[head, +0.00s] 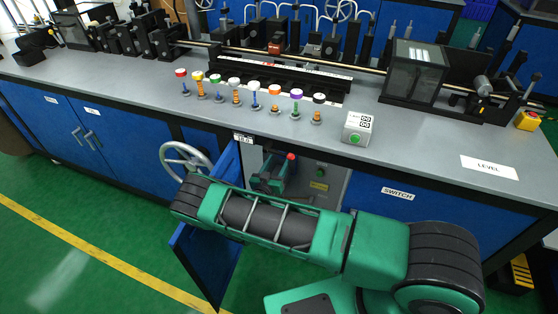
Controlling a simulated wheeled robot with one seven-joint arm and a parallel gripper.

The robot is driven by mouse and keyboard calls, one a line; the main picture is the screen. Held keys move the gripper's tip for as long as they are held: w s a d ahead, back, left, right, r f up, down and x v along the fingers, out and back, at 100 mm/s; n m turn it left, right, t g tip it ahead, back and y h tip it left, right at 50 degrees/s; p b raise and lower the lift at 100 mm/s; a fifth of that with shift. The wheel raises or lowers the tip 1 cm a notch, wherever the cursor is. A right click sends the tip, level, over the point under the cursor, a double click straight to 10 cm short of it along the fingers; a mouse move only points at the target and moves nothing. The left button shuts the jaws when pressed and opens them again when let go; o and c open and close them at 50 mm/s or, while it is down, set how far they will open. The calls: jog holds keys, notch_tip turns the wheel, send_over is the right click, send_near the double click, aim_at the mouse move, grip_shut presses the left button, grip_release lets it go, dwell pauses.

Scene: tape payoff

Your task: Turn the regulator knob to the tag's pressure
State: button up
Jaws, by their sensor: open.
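My gripper (272,177) reaches into an open cabinet below the bench and is open. A small red round part (291,156) shows right beside it; I cannot tell whether this is the regulator knob or whether the gripper touches it. A white tag (243,139) sits on the bench's front edge just above the cabinet; its small print seems to read 18.0. No gauge face can be made out, and my arm hides the lower part of the cabinet.
The open blue door (208,262) hangs left of my arm, near a grey handwheel (186,160). A grey panel with a green button (320,172) is right of the gripper. Several coloured knobs and a white box (357,128) stand on the bench (420,140).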

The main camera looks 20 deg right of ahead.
jog(key=shift+x, duration=1.05)
jog(key=c, duration=1.1)
jog(key=shift+n, duration=0.3)
jog(key=n, duration=0.3)
jog(key=shift+r, duration=0.1)
jog(key=shift+a+n, duration=0.1)
jog(key=shift+n, duration=1.6)
